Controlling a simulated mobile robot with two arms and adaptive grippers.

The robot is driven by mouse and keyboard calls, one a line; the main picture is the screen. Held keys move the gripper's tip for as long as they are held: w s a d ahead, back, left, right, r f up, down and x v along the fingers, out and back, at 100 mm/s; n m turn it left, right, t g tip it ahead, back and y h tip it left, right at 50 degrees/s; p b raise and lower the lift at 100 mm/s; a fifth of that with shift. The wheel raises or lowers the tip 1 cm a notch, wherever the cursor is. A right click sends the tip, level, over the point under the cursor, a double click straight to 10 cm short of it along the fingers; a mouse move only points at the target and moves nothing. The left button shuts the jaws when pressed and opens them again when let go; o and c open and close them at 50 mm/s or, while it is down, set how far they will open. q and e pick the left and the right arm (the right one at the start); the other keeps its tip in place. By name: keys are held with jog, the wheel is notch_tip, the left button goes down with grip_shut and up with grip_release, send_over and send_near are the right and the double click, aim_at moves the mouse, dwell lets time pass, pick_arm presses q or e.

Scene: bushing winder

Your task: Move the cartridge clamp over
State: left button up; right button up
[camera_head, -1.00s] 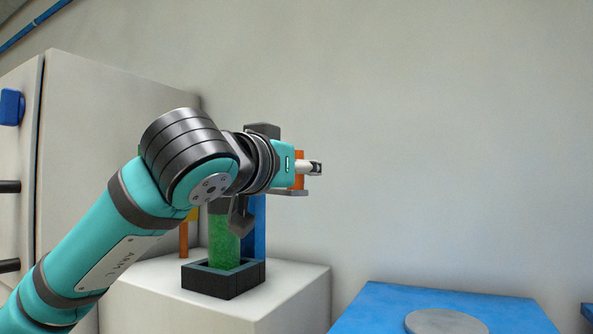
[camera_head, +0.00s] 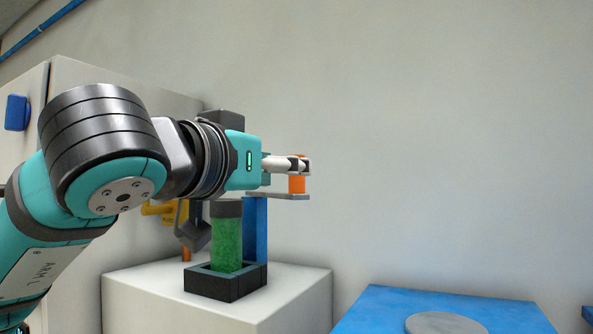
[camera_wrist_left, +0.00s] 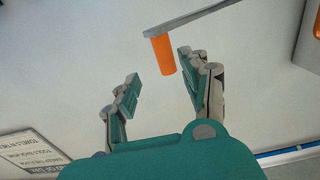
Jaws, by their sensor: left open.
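The cartridge clamp shows as a flat grey arm (camera_head: 285,196) with an upright orange handle (camera_head: 297,184), beside the top of a blue post (camera_head: 255,230). Below it, a green cartridge (camera_head: 227,240) with a dark cap stands upright in a black square holder (camera_head: 225,281). My left gripper (camera_head: 303,165) is at the handle's height and hides its upper part. In the left wrist view, the gripper (camera_wrist_left: 159,66) is open. The orange handle (camera_wrist_left: 162,54) lies near the fingertips, closer to the right finger, with the grey arm (camera_wrist_left: 205,14) beyond. Contact cannot be told.
The holder stands on a white block (camera_head: 290,300). A white cabinet (camera_head: 120,90) stands behind at the left. A blue table (camera_head: 400,305) with a grey disc (camera_head: 446,323) is at the lower right. The space right of the gripper is clear.

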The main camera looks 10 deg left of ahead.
pick_arm(q)
jog(key=shift+v, duration=2.2)
